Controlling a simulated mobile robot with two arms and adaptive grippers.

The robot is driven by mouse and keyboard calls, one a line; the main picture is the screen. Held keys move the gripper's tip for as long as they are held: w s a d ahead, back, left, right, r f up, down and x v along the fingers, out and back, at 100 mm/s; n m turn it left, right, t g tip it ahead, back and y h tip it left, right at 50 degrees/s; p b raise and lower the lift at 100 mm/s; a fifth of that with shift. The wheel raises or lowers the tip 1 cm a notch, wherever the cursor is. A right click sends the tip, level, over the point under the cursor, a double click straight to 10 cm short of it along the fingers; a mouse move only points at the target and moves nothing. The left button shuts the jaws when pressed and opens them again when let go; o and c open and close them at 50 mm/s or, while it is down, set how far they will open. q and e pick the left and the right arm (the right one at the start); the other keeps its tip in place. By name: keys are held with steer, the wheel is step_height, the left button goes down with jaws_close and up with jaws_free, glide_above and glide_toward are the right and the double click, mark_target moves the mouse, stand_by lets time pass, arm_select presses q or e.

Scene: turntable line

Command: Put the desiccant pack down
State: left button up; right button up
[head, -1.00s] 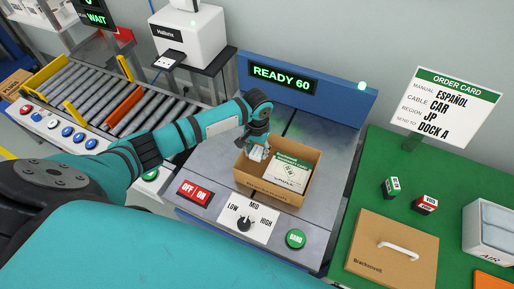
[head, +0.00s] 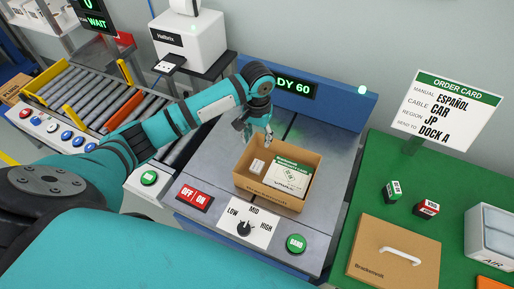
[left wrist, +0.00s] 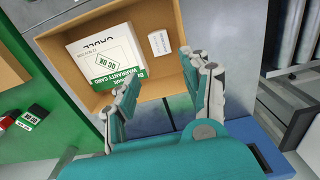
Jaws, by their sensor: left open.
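The desiccant pack (head: 257,167), a small white packet, lies in the left part of the open cardboard box (head: 266,195). In the left wrist view the pack (left wrist: 160,42) lies apart from the fingers, on the box floor beside the white and green warranty card (left wrist: 108,55). The card also shows in the head view (head: 291,175). My left gripper (head: 256,131) is open and empty above the back left edge of the box. In the wrist view its fingers (left wrist: 163,76) are spread with the pack beyond them. My right gripper is not in view.
The box stands on a grey station with red OFF/ON buttons (head: 195,197), a LOW/MID/HIGH dial (head: 244,228) and a green button (head: 296,243). A roller conveyor (head: 92,95) is at the left. A green table (head: 372,202) with a brown lidded box (head: 393,251) is at the right.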

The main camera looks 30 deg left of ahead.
arm_select(q)
steer(key=shift+r, duration=1.95)
